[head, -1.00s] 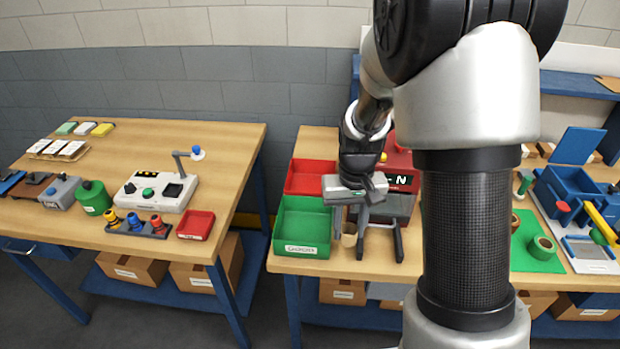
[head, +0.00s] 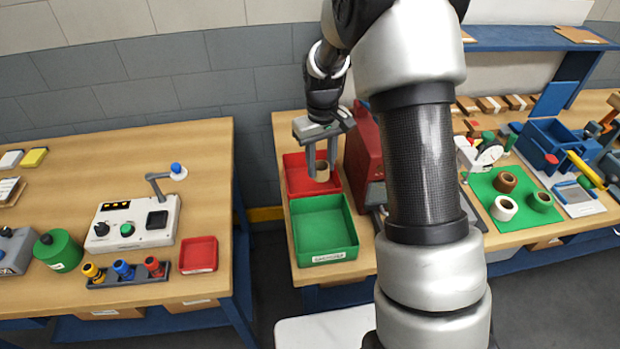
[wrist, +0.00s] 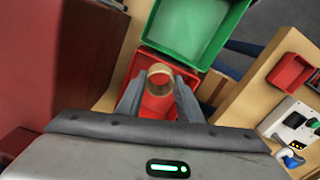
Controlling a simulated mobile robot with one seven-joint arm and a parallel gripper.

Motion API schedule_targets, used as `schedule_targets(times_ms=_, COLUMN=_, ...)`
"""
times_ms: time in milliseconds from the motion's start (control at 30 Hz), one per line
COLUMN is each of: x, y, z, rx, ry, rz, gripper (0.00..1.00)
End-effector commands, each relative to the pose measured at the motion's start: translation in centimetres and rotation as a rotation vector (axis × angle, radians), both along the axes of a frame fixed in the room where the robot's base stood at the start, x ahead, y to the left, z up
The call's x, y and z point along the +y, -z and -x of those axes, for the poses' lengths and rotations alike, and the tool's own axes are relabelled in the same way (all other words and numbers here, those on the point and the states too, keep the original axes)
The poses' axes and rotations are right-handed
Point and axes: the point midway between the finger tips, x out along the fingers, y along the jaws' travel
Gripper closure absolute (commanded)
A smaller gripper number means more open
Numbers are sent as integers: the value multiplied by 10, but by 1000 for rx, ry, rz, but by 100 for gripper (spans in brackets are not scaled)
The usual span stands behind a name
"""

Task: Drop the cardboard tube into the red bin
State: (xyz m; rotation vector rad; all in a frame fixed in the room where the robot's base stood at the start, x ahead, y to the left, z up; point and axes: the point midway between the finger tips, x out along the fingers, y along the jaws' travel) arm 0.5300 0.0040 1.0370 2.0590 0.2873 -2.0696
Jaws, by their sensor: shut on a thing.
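My gripper (head: 321,160) is shut on a cardboard tube (head: 322,172), a short tan ring held between the two fingertips. In the head view the tube shows over the red bin (head: 297,173) at the back of the table. In the wrist view the tube (wrist: 160,76) sits between the fingers with its open end showing, and the red bin (wrist: 152,106) lies behind it, partly hidden by the fingers. The tube appears to be above the bin, but its exact height is hard to tell.
A green bin (head: 325,227) stands directly in front of the red bin. A dark red machine (head: 366,150) stands close to the right of the bins. A smaller red tray (head: 199,254) is on the separate left table. A green mat (head: 510,195) with several rolls lies farther right.

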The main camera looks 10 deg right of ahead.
Motion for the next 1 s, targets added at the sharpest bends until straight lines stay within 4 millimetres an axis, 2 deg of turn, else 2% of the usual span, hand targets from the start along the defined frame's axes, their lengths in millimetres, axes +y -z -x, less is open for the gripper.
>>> schedule_targets(times_ms=33, x=-1, y=-4, z=-19, rx=1, ry=-51, rz=-2, gripper=87)
schedule_targets(times_ms=100, x=-2, y=-7, z=-40, rx=1, ry=-123, rz=-5, gripper=87)
schedule_targets(times_ms=200, x=-3, y=-8, z=-60, rx=0, ry=-196, rz=-8, gripper=87)
schedule_targets(times_ms=300, x=-3, y=-8, z=-70, rx=0, ry=-232, rz=-10, gripper=87)
schedule_targets(times_ms=467, x=-3, y=2, z=-71, rx=1, ry=-240, rz=-10, gripper=87)
schedule_targets(times_ms=833, x=-3, y=43, z=-71, rx=0, ry=-238, rz=-9, gripper=87)
schedule_targets(times_ms=1000, x=-3, y=51, z=-71, rx=0, ry=-238, rz=-9, gripper=87)
